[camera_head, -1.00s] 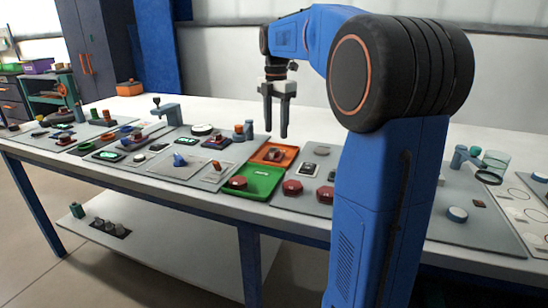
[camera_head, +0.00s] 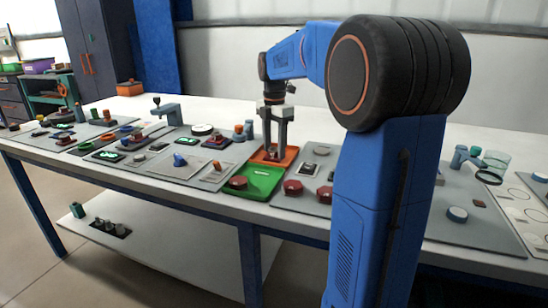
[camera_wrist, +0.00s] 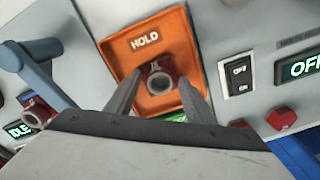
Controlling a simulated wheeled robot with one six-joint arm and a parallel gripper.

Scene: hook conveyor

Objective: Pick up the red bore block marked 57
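A dark red block with a round bore (camera_wrist: 158,80) lies in the orange tray marked HOLD (camera_wrist: 130,25); no number is readable on it. My gripper (camera_wrist: 160,76) is open above the tray, with one finger on each side of the block in the wrist view. I cannot tell whether the fingers touch it. In the head view, my gripper (camera_head: 275,152) points straight down into the orange tray (camera_head: 290,153), and its fingers largely hide the block. Another red piece with a bore (camera_wrist: 38,112) shows at the left of the wrist view.
A green tray (camera_head: 265,182) adjoins the orange one in front. Red knobs (camera_head: 293,187) stand beside it. A switch panel (camera_wrist: 238,75) sits right of the orange tray. A blue-grey post (camera_wrist: 38,62) stands to its left. Several small parts and fixtures crowd the bench.

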